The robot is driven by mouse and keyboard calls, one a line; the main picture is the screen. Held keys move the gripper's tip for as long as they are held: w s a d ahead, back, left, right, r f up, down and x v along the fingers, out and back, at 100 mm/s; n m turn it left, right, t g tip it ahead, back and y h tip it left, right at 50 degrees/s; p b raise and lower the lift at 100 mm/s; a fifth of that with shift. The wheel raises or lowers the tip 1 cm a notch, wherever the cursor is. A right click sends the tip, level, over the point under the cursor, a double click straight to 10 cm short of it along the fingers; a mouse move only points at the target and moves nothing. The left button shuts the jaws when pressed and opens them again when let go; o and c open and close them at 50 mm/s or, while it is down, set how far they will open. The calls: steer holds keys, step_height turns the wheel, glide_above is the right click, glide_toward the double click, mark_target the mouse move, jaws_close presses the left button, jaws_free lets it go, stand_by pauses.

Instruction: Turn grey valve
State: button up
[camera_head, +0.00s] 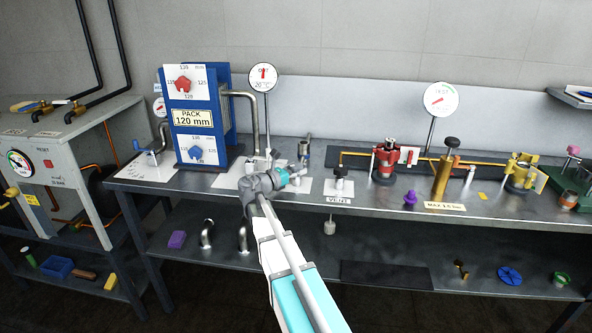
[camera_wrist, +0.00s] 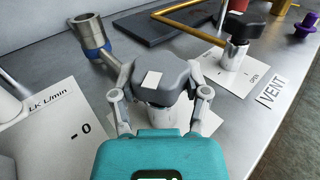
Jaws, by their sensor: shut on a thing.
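The grey valve knob (camera_wrist: 166,78), angular and with a white square mark on top, sits on a pale stem in the middle of the wrist view. My gripper (camera_wrist: 162,98) has one finger on each side of the knob and is shut on it. In the head view my gripper (camera_head: 283,179) is over the bench, left of the VENT label, and largely hides the knob. The lower part of the stem is hidden behind my gripper.
A dark VENT knob (camera_wrist: 245,28) with a white mark stands to the right. A metal pipe end with a blue band (camera_wrist: 90,36) rises close on the left. A blue pack unit (camera_head: 203,118) and a round gauge (camera_head: 263,77) stand behind on the bench.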

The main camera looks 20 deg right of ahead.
steer(key=shift+n+t, duration=0.3)
steer(key=shift+t, duration=0.2)
steer(key=n+t+y, duration=0.1)
steer(key=n+t, duration=0.1)
steer(key=t, duration=0.1)
steer(key=n+t+y, duration=0.2)
steer(key=t, duration=0.1)
steer(key=shift+s+y, duration=0.1)
steer(key=shift+y, duration=0.2)
steer(key=shift+w+n+t+y, duration=0.2)
steer(key=shift+n+t+y, duration=2.25)
steer(key=shift+y, duration=0.55)
steer(key=shift+n, duration=0.35)
steer(key=o, duration=1.2)
steer(key=shift+c, duration=0.2)
steer(key=shift+s, duration=0.15)
steer(key=shift+v, duration=3.65)
steer(key=shift+r, duration=0.1)
